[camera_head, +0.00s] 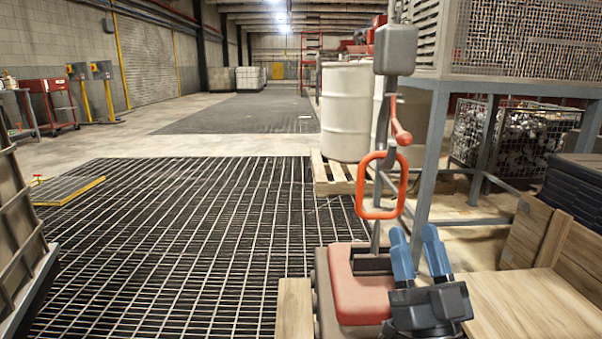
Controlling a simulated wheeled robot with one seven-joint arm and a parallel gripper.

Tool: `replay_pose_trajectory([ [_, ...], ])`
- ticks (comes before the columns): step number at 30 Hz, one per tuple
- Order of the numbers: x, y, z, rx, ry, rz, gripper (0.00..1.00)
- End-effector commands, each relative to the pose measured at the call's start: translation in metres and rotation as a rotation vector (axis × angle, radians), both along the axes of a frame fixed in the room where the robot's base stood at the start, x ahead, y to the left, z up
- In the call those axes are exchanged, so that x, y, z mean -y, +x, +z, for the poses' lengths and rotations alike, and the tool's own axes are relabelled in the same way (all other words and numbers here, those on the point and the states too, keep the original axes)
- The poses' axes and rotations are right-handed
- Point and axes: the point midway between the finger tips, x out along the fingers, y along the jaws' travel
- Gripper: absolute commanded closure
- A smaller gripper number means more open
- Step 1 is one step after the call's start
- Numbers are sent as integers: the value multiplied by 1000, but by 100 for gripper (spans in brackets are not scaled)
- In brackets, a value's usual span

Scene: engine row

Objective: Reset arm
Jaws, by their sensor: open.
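My gripper (414,236) is at the lower right of the head view. It has two blue fingers on a dark body and points up and away from the camera. The fingers stand apart with nothing visible between them. The gripper appears in front of a wooden surface (530,305) and beside a salmon-red rounded block (362,298). I cannot tell whether it touches either. An orange-red loop handle (381,212) hangs by a grey post above and left of the fingers, apart from them in the picture.
A grey steel stand (432,150) with a mesh cage rises behind the gripper. Wooden crates (538,228) are at the right. Open floor grating (180,240) fills the left and middle, with a framed rack (20,230) at the left edge.

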Motion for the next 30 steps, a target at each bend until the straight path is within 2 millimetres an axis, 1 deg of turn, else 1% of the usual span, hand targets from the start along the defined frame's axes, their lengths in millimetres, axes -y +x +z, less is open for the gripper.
replay_pose_trajectory([
  [1,-4,-12,-12,-32,23,-6,52],
  [3,-7,-28,-26,-71,47,-17,52],
  [8,-12,-66,-58,-167,92,-43,52],
  [14,-15,-118,-94,-298,120,-74,52],
  [15,-15,-129,-101,-325,124,-80,52],
  [20,-14,-175,-124,-434,123,-102,52],
  [24,-10,-216,-140,-532,108,-120,52],
  [30,-1,-276,-156,-672,63,-138,52],
])
